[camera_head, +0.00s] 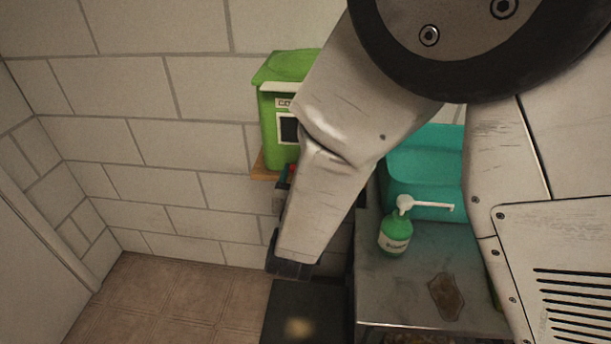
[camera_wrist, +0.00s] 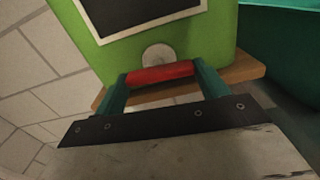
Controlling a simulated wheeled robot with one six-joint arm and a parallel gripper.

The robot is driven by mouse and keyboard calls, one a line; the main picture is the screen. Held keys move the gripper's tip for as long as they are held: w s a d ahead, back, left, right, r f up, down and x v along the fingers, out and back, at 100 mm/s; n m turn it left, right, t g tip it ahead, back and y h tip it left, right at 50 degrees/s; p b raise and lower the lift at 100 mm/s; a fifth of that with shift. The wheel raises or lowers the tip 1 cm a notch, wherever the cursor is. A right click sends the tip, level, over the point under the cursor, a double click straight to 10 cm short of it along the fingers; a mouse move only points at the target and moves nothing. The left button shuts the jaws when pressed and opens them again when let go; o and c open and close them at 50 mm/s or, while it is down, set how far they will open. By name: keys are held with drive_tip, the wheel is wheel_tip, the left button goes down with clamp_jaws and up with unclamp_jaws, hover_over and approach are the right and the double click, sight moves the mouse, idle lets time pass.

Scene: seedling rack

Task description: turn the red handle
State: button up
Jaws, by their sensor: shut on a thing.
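The red handle (camera_wrist: 160,74) is a short horizontal bar at the lower front of a green box (camera_wrist: 165,30), just below a round pale disc (camera_wrist: 158,55). My gripper (camera_wrist: 160,78) is shut on the red handle, with one green finger at each end of the bar. A bit of red shows beside my arm there, and the rest of the handle is hidden.
A wooden shelf (camera_wrist: 240,70) is under the green box. A dark mat or surface (camera_head: 290,300) lies below my arm.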

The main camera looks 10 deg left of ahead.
drive_tip(key=shift+s+f, duration=0.1)
idle(0.3)
drive_tip(key=o, duration=1)
drive_tip(key=shift+s+d, duration=0.2)
drive_tip(key=shift+s, duration=3.65)
